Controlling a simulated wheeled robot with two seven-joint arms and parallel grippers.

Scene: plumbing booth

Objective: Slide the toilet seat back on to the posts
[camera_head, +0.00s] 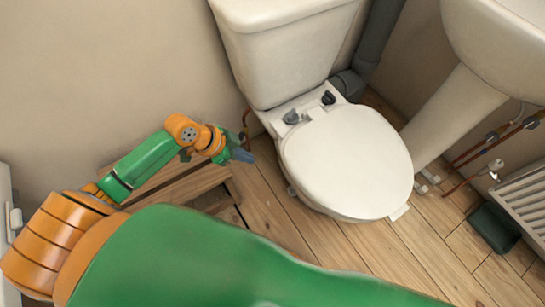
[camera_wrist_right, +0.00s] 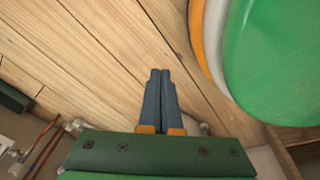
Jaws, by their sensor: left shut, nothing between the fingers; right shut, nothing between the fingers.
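The white toilet seat (camera_head: 347,162) lies lid down on the toilet bowl in the head view. Two dark posts or hinge fittings (camera_head: 309,107) show behind it on the bowl's rear ledge; whether the seat is joined to them I cannot tell. My left gripper (camera_head: 243,155) is shut and empty, just left of the bowl and apart from the seat. My right gripper (camera_wrist_right: 161,75) is shut and empty in the right wrist view, above the wooden floor; the toilet seat does not show there. In the head view the right gripper is not visible.
The cistern (camera_head: 285,50) stands behind the bowl. A basin pedestal (camera_head: 450,120), copper pipes and a radiator (camera_head: 525,205) are at the right. A floor opening (camera_head: 215,200) with missing boards is at the left. The floor (camera_head: 400,250) in front of the bowl is mostly clear.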

